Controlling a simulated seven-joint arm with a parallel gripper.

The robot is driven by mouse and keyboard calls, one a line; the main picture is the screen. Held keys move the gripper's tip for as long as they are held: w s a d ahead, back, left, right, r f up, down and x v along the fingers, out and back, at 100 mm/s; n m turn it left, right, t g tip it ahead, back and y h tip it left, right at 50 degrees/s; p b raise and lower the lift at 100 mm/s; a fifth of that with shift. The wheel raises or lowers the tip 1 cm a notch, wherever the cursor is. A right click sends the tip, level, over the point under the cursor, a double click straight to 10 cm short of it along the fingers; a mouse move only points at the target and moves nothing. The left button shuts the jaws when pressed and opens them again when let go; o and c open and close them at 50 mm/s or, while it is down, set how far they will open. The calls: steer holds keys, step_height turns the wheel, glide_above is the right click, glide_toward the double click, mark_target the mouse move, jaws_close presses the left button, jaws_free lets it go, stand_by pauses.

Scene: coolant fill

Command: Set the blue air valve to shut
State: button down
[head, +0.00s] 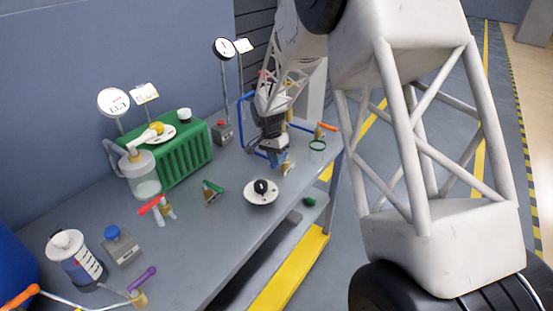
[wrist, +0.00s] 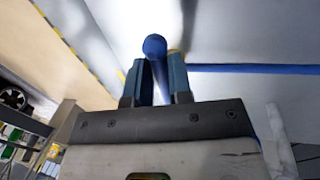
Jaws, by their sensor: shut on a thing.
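The blue air valve (head: 288,168) stands near the right end of the bench in the head view, with a brass body mostly below my gripper (head: 275,158). In the wrist view its blue handle (wrist: 154,46) sits between the two fingers of my gripper (wrist: 160,72), its rounded end showing just past the fingertips. The fingers are shut on the handle. The gripper hides much of the valve in the head view, so I cannot tell its exact handle angle.
A white dial with a black knob (head: 261,191) and a green-handled valve (head: 211,193) stand left of my gripper. An orange-handled valve (head: 322,131) and a green ring (head: 317,146) are close on the right. A green radiator (head: 185,160) stands farther left. A blue hose (head: 244,118) runs behind.

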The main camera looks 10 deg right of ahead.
steer(key=c, duration=1)
jaws_free()
steer(key=shift+c, duration=0.2)
steer(key=shift+r, duration=0.15)
step_height(320, 180, up, 7)
steer(key=w+a, duration=0.1)
steer(key=shift+r, duration=0.2)
steer(key=shift+r, duration=0.1)
